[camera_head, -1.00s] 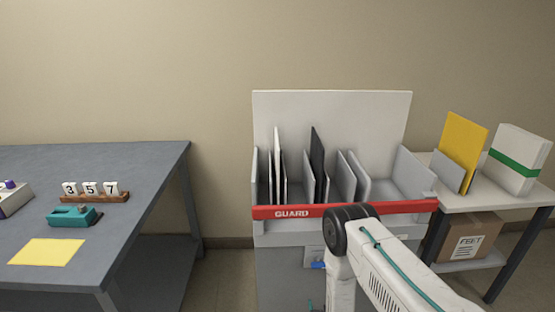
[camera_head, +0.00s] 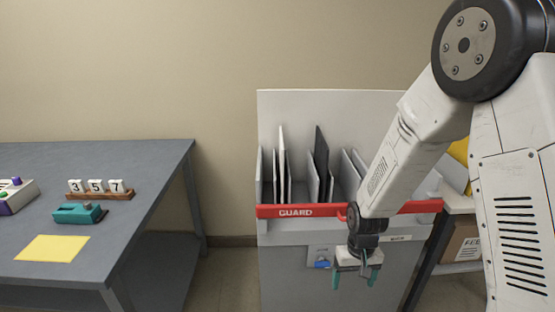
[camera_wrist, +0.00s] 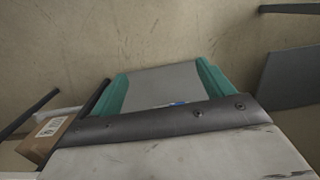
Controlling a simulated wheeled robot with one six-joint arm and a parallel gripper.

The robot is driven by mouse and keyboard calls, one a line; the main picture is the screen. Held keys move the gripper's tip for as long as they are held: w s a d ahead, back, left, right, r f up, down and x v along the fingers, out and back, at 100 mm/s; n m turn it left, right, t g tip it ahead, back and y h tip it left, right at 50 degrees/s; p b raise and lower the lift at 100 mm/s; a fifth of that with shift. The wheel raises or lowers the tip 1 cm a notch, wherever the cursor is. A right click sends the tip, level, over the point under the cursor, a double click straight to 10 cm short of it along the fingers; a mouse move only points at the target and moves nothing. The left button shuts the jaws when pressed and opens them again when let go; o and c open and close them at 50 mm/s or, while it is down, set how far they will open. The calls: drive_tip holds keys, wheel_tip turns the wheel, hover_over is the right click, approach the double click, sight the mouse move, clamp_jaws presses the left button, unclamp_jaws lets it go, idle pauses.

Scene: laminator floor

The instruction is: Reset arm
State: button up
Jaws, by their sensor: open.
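My gripper (camera_head: 356,275) hangs in front of the grey cabinet of the laminator unit, below the red guard bar (camera_head: 290,211). Its teal fingers point down and are apart, with nothing between them. In the wrist view my gripper (camera_wrist: 165,88) shows both teal fingers spread, with the grey cabinet front and a bit of blue between them. My arm comes down from the upper right and covers the right part of the unit in the head view.
The rack (camera_head: 335,110) holds upright white and black panels. A grey table (camera_head: 150,165) on the left carries a 357 number block (camera_head: 97,188), a teal tool (camera_head: 78,213) and a yellow sheet (camera_head: 50,248). A cardboard box (camera_wrist: 45,135) is at the right shelf. Floor shows between table and unit.

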drive_tip(key=s+d+r+t, duration=0.1)
drive_tip(key=s+d+r, duration=0.2)
drive_tip(key=s+r, duration=0.9)
drive_tip(key=s+d+r+t, duration=0.1)
drive_tip(key=s+d+r, duration=0.2)
drive_tip(key=s+r, duration=0.9)
wheel_tip(320, 180, up, 7)
drive_tip(key=shift+r+m, duration=0.2)
drive_tip(key=shift+m, duration=0.2)
